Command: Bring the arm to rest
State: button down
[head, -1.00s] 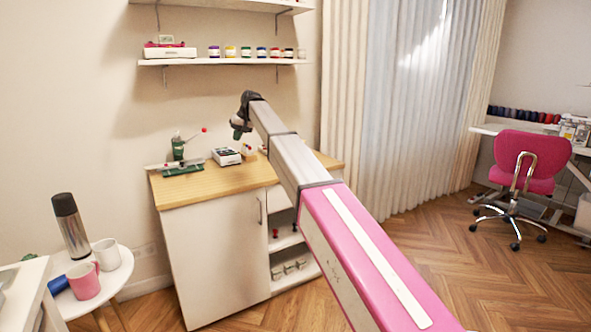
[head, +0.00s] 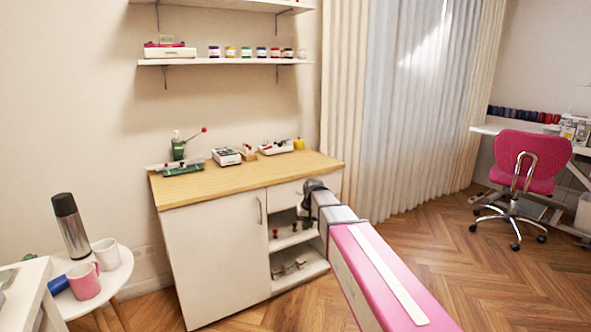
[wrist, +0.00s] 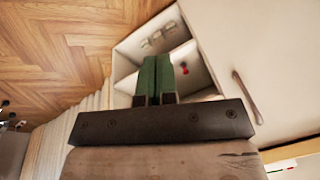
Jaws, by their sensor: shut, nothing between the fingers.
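My arm, pink and grey, reaches from the lower right of the head view to the front of the wooden-topped cabinet (head: 225,182). My gripper (head: 305,226) is at its far end, in front of the cabinet's open shelves and below the top's level. In the wrist view my gripper (wrist: 155,62) shows two green fingers side by side, shut and empty. Behind them are the open shelves (wrist: 128,84) and the white cabinet door with its handle (wrist: 247,97).
On the cabinet top are a green press (head: 181,160), a white box (head: 226,156) and a yellow item (head: 299,143). A round side table (head: 119,275) with mugs and a flask stands at left. A pink chair (head: 530,160) stands at right. The wooden floor (head: 430,250) between is clear.

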jog(key=s+d+f, duration=0.4)
jog(key=s+d, duration=0.1)
jog(key=s, duration=0.3)
jog(key=s+d+f+m+h, duration=0.1)
jog(key=s+d+f, duration=0.3)
jog(key=s, duration=0.3)
jog(key=s+d+f+g, duration=0.1)
jog(key=s+d+f, duration=0.2)
jog(key=s+d, duration=0.3)
jog(key=s, duration=0.2)
jog(key=shift+s+f+m+h, duration=0.3)
jog(key=shift+f+m+h, duration=0.1)
